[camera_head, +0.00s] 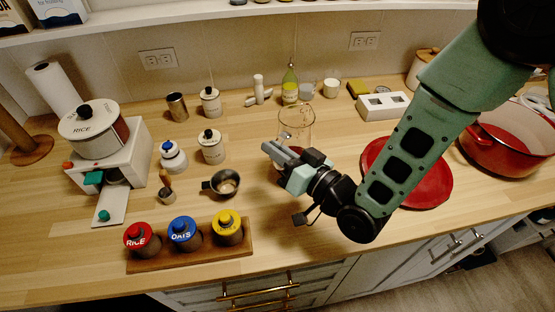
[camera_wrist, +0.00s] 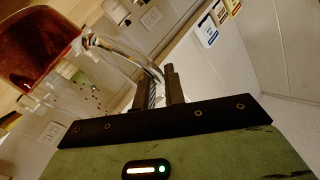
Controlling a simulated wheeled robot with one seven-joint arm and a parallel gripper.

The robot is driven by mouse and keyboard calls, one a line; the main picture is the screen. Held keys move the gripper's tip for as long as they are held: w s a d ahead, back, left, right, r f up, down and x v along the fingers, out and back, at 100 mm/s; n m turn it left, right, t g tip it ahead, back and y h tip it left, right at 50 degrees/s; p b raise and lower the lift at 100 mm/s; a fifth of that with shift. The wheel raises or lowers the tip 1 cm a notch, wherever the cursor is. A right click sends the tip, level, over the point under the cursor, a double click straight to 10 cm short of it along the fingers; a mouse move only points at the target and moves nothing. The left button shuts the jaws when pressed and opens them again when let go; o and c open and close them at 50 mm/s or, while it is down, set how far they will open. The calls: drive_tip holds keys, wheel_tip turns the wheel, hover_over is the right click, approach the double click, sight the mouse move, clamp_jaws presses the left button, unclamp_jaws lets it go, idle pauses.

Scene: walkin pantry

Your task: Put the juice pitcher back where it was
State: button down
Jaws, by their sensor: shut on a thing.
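The juice pitcher (camera_head: 296,121) is clear glass and stands roughly upright over the middle of the counter in the head view. My gripper (camera_head: 276,153) is in front of it and hides much of its lower part. In the wrist view the pitcher (camera_wrist: 88,75) fills the upper left, with red-brown juice inside. Its clear handle (camera_wrist: 138,58) reaches to the fingers of my gripper (camera_wrist: 161,84), which are shut on it. I cannot tell whether the pitcher's base touches the counter.
A metal pan (camera_head: 225,183) and white canisters (camera_head: 211,147) are left of the pitcher. A red plate (camera_head: 425,180) and red pot (camera_head: 505,145) are right. A wooden rack (camera_head: 190,256) holds colored-lid jars at front left.

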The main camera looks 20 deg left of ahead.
sight(278, 166)
drive_tip(key=shift+f+p, duration=0.55)
drive_tip(key=shift+f, duration=1.35)
drive_tip(key=shift+f, duration=0.2)
drive_tip(key=c, duration=1.5)
unclamp_jaws()
drive_tip(key=shift+r, duration=0.15)
